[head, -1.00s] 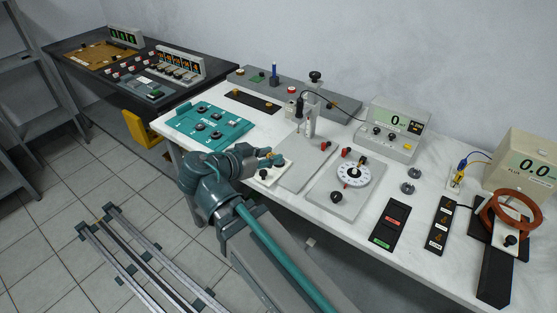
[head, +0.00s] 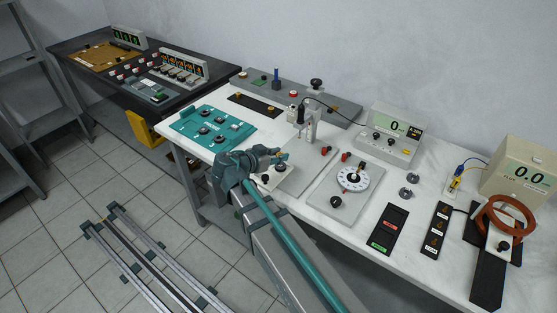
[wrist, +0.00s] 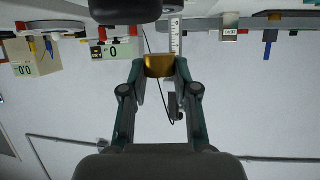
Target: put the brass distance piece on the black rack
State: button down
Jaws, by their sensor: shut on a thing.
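The brass distance piece (wrist: 158,66) is gripped between the fingertips of my gripper (wrist: 160,68) in the wrist view, with its broad face towards the camera. In the head view my gripper (head: 280,158) is held over the front edge of the white bench, near a small white plate with a black knob. The brass piece is small there (head: 284,155). A dark strip with brass-coloured bits (head: 254,104) lies behind the teal board. Another black strip with labels and brass-coloured marks (head: 436,229) lies at the right. I cannot tell for certain which is the black rack.
A grey stand with an upright probe (head: 309,127) stands close behind my gripper. A dial plate (head: 352,179), a meter (head: 391,131), a red-and-green switch panel (head: 390,230) and a copper coil (head: 506,217) are to the right. The teal board (head: 212,128) is to the left.

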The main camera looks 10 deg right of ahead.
aim_at(278, 167)
jog(key=shift+w+d+f, duration=0.15)
jog(key=shift+w+f, duration=0.2)
jog(key=shift+f, duration=0.05)
jog(key=shift+f+p, duration=0.5)
jog(key=shift+f, duration=0.3)
jog(key=shift+f+b, duration=0.35)
jog(key=shift+f, duration=0.3)
jog(key=shift+f, duration=0.15)
jog(key=c, duration=0.9)
grip_release()
jog(key=shift+r+p, duration=0.2)
jog(key=shift+p, duration=0.45)
jog(key=b+v, duration=0.3)
jog(key=v, duration=0.6)
jog(key=shift+a, duration=0.4)
jog(key=shift+o, duration=0.7)
jog(key=shift+s+a+r, duration=0.2)
jog(key=shift+s+a, duration=0.05)
jog(key=shift+a, duration=0.15)
